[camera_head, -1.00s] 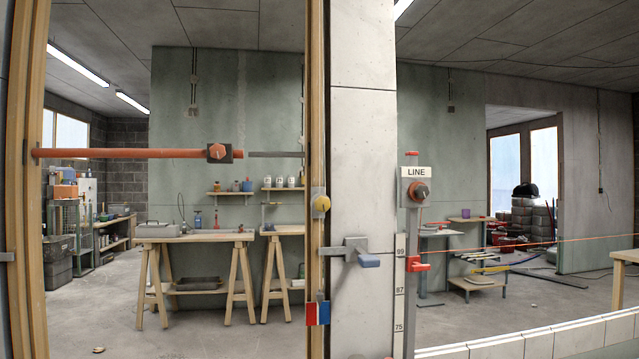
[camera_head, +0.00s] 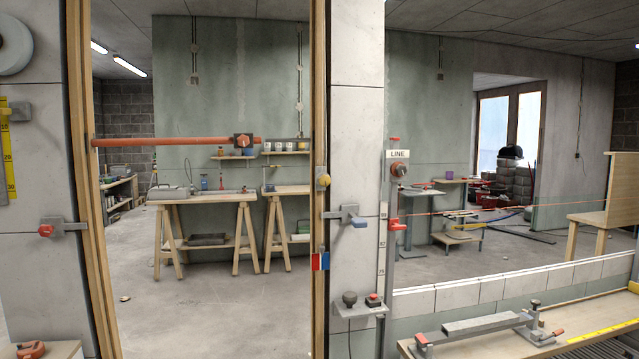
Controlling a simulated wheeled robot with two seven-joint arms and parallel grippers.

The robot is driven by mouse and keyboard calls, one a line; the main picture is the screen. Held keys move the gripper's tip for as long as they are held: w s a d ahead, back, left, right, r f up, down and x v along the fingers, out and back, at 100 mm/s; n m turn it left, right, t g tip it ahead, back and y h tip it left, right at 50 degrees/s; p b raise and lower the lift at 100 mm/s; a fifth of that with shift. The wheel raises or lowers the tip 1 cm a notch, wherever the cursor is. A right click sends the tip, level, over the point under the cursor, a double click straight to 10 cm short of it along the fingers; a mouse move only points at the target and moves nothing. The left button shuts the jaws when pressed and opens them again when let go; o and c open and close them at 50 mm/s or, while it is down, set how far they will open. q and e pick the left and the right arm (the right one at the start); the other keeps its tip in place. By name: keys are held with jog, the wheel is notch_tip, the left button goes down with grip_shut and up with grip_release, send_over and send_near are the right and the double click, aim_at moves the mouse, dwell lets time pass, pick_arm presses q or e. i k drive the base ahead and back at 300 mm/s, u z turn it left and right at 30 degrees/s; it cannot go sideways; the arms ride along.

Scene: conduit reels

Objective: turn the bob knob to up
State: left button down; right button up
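No knob in view carries a readable "bob" label, so I cannot tell which one the bob knob is. A round dark knob (camera_head: 349,298) stands on a small grey bracket, next to a red button (camera_head: 373,299), low on the white pillar. A yellow knob (camera_head: 324,180) is on the wooden post. Neither gripper shows.
A red bar (camera_head: 165,142) crosses the wooden-framed opening. The floor beyond the opening is mostly clear.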

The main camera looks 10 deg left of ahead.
aim_at(322, 180)
jog(key=u, duration=0.85)
jog(key=i, duration=1)
jog(key=u, duration=0.6)
jog(key=i, duration=1.4)
jog(key=z, duration=0.55)
